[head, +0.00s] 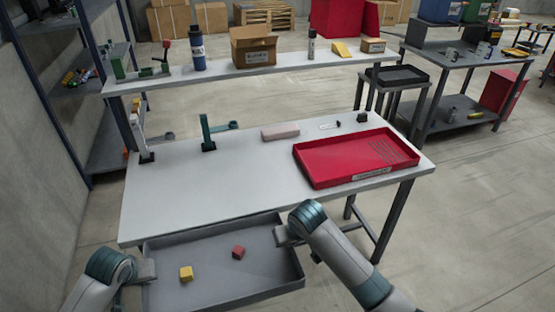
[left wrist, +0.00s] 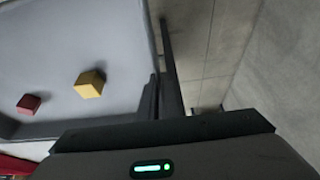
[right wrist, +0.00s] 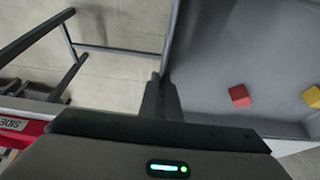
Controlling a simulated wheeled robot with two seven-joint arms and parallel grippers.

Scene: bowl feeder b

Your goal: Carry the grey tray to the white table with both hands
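The grey tray (head: 215,241) is in front of the white table (head: 215,185), its far rim along or just over the table's front edge; I cannot tell if they touch. A yellow block (head: 186,273) and a red block (head: 238,252) lie in it. My left gripper (head: 146,270) is at the tray's left wall, and my right gripper (head: 285,236) is at its right wall. In the left wrist view (left wrist: 157,97) and right wrist view (right wrist: 160,97), the fingers look closed on the tray's side walls. The fingertips are partly hidden.
A red tray (head: 318,164) sits at the table's right end. A pink block (head: 280,131), a green stand (head: 207,135) and a grey stand (head: 142,148) are along the back. The table's front left and middle are clear. A shelf rack (head: 60,80) stands left.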

